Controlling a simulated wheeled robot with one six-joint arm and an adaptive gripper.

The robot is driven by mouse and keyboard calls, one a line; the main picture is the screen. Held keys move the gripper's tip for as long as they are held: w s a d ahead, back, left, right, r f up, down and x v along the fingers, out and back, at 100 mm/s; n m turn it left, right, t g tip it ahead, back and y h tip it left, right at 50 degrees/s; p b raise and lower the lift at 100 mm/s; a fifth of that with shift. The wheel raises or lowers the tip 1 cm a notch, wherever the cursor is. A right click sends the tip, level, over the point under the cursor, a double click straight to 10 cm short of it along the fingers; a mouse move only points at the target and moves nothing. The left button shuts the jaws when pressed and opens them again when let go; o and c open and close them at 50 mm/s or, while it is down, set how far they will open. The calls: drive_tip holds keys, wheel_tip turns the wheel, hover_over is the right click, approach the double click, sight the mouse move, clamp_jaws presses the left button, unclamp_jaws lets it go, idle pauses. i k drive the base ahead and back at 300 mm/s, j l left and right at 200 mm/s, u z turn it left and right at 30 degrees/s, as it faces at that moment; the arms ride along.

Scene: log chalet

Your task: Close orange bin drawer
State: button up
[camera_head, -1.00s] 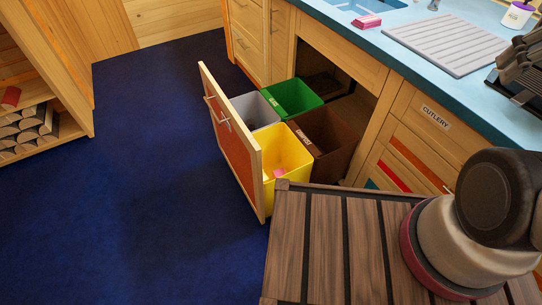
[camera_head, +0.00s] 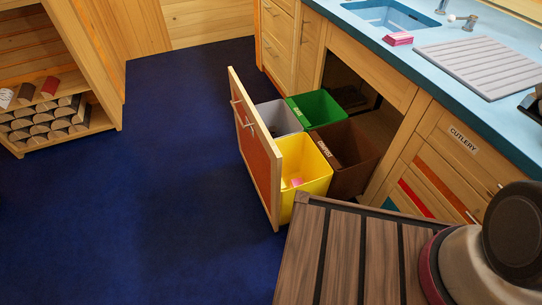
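The orange bin drawer (camera_head: 258,152) is pulled far out from under the blue counter, at the middle of the head view. Its front is an orange panel in a pale wood frame, with a metal handle (camera_head: 246,122) on the outer left face. Inside stand a grey bin (camera_head: 280,118), a green bin (camera_head: 320,107), a yellow bin (camera_head: 307,165) and a brown bin (camera_head: 347,158). A small pink item lies in the yellow bin. My gripper is out of view; only my dark and cream arm base shows at the lower right, apart from the drawer.
A wooden shelf with stacked logs (camera_head: 50,122) stands at the left. The dark blue floor (camera_head: 170,150) between shelf and drawer is clear. Closed cutlery drawers (camera_head: 442,170) are right of the opening. The counter (camera_head: 420,60) holds a pink item and a grey drainboard.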

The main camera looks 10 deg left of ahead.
sight(317, 142)
drive_tip(key=i+j+u, duration=0.2)
drive_tip(key=i+u, duration=0.3)
drive_tip(key=u, duration=1.25)
